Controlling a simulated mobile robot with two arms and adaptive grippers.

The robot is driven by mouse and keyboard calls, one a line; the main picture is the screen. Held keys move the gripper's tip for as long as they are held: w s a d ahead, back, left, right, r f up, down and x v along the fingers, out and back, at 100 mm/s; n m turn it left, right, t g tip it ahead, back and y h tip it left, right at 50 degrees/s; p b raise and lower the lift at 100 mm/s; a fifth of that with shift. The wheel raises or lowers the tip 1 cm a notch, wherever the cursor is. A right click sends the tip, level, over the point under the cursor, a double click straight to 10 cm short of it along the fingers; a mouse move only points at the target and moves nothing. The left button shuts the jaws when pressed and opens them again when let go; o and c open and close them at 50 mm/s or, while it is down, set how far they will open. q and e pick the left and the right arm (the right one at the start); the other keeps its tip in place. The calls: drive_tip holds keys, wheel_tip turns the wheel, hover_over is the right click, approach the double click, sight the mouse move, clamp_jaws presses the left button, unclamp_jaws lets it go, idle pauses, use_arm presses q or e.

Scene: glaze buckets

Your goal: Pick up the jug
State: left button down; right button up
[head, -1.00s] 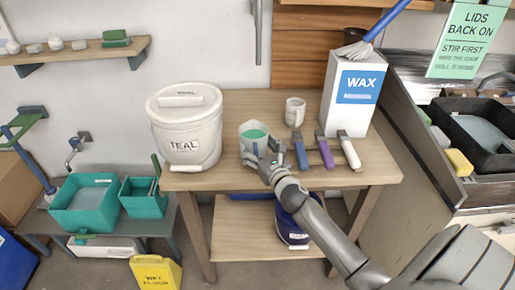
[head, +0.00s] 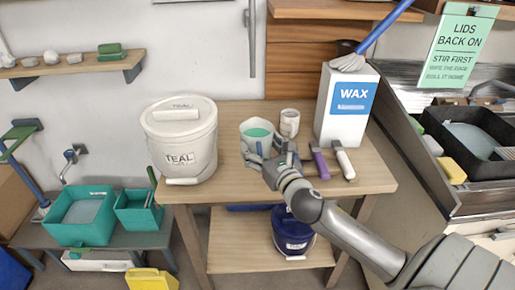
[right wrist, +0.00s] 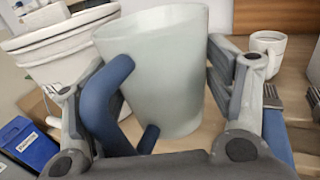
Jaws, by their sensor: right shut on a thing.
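The jug (head: 257,131) is a pale, translucent vessel with teal contents, upright over the wooden table, right of the white TEAL bucket. The right wrist view shows its pale wall (right wrist: 160,60) and blue handle (right wrist: 105,100), which faces my wrist. My right gripper (head: 266,158) is shut on the jug, with one finger on each side. Its lower part is partly hidden by the gripper in the head view, and I cannot tell how high its base is above the table. My left gripper is in neither view.
The lidded TEAL bucket (head: 181,145) stands close on the left. A white mug (head: 289,123) is behind the jug on the right. A purple-handled brush (head: 320,162), a white-handled brush (head: 344,160) and the WAX box (head: 347,105) stand or lie further right.

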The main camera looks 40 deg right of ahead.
drive_tip(key=s+a+r, duration=0.1)
drive_tip(key=s+r, duration=0.2)
drive_tip(key=s, duration=0.5)
drive_tip(key=shift+a+r+b, duration=0.25)
drive_tip(key=shift+r+b, duration=0.05)
drive_tip(key=shift+r, duration=0.05)
drive_tip(key=s+a+f+n+y, duration=0.1)
drive_tip(key=s+a+f, duration=0.3)
drive_tip(key=a, duration=0.4)
drive_tip(key=s+a+f+y, duration=0.1)
drive_tip(key=s+a+f, duration=0.3)
drive_tip(key=a, duration=0.4)
drive_tip(key=shift+s+f+n+y, duration=0.25)
drive_tip(key=shift+s+n+y, duration=0.15)
drive_tip(key=shift+s, duration=0.5)
